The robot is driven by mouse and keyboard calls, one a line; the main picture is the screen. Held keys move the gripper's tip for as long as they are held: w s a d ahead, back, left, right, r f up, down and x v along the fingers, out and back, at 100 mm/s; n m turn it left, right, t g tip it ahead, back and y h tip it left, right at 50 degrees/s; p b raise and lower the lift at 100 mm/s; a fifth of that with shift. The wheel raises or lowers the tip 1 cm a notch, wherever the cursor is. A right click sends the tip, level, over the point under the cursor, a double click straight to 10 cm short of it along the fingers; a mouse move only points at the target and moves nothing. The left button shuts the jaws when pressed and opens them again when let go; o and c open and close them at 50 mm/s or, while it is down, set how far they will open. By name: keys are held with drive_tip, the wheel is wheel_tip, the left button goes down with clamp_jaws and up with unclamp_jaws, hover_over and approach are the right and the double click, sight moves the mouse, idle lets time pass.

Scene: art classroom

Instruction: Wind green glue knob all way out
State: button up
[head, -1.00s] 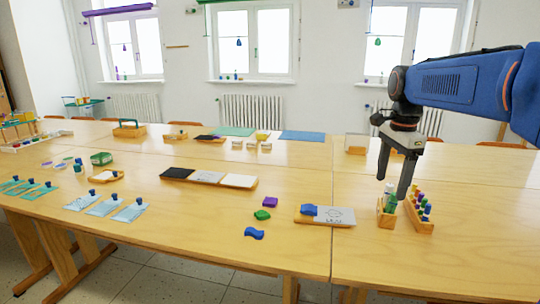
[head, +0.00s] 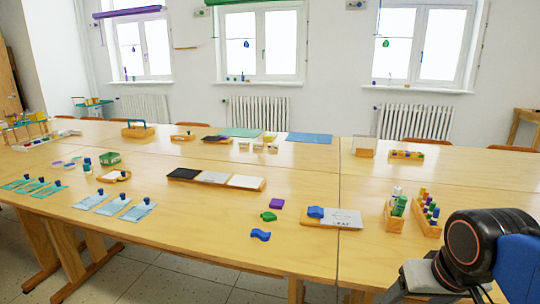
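A small wooden holder (head: 394,223) stands on the near right table. It holds upright glue sticks: a green one (head: 399,207) and a white-topped one (head: 396,193) close together. The knobs of the sticks are too small to make out. My gripper (head: 430,284) is at the bottom right, in front of and below the holder in the picture, apart from it. Its fingers are cut off by the bottom edge, so their opening does not show.
A wooden rack of coloured pegs (head: 428,214) stands just right of the holder. A board with a blue piece and a grey card (head: 342,218) lies to the left. Purple (head: 277,203), green (head: 268,216) and blue (head: 260,235) pieces lie farther left.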

drive_tip(key=shift+s+a+f+n, duration=0.1)
drive_tip(key=shift+s+f+n, duration=0.3)
drive_tip(key=shift+s+f, duration=0.35)
drive_tip(key=shift+f, duration=0.2)
drive_tip(key=c, duration=0.8)
wheel_tip(320, 180, up, 28)
drive_tip(key=n+g, duration=0.5)
drive_tip(key=n, duration=0.7)
hover_over(404, 197)
wheel_tip(404, 197, down, 17)
drive_tip(key=shift+a, duration=0.1)
drive_tip(key=shift+c, duration=0.5)
clamp_jaws()
